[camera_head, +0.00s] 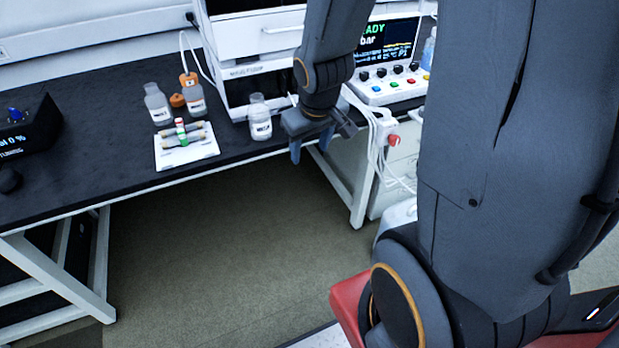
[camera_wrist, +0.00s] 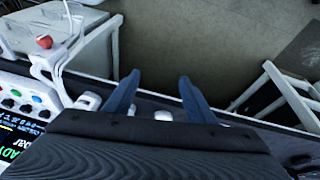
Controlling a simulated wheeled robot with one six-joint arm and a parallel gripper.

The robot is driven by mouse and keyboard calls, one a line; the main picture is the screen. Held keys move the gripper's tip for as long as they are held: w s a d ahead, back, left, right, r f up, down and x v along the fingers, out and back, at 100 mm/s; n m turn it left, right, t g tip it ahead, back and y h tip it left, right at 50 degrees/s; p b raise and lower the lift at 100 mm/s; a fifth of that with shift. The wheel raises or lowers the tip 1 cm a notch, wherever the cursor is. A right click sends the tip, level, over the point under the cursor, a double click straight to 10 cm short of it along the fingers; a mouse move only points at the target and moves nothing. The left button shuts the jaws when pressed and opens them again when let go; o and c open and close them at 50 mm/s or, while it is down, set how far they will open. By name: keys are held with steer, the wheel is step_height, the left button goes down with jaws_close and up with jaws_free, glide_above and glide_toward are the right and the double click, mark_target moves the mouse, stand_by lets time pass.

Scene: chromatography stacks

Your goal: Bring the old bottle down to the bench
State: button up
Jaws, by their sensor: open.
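Three clear bottles with white labels stand on the black bench (camera_head: 100,150) in the head view. The left bottle (camera_head: 157,104) is uncapped. The middle bottle (camera_head: 195,101) has an orange cap (camera_head: 188,79) with a white tube. The right bottle (camera_head: 259,118) stands in front of the white instrument stack. The labels are too small to read, so I cannot tell which bottle is old. My gripper (camera_head: 311,150) is open and empty, pointing down by the bench's front edge, right of the right bottle and apart from it. In the wrist view its two fingers (camera_wrist: 160,80) are spread.
A loose orange cap (camera_head: 177,100) lies between two bottles. A white tray (camera_head: 186,154) holds column-like tubes. The instrument stack (camera_head: 262,35) rises behind. A control panel (camera_head: 390,85) and white cables (camera_head: 372,125) are at right. Bare bench shows left of the tray.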

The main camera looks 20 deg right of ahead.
steer(key=s+a+r+g, duration=0.1)
steer(key=s+a+g, duration=0.1)
steer(key=s, duration=0.4)
steer(key=s+a+r+m+g, duration=0.1)
steer(key=s+a, duration=0.2)
steer(key=s, duration=0.2)
steer(key=shift+s+a+r+g+y, duration=0.2)
steer(key=shift+s+r+g+y, duration=0.05)
steer(key=shift+s+g+y, duration=0.15)
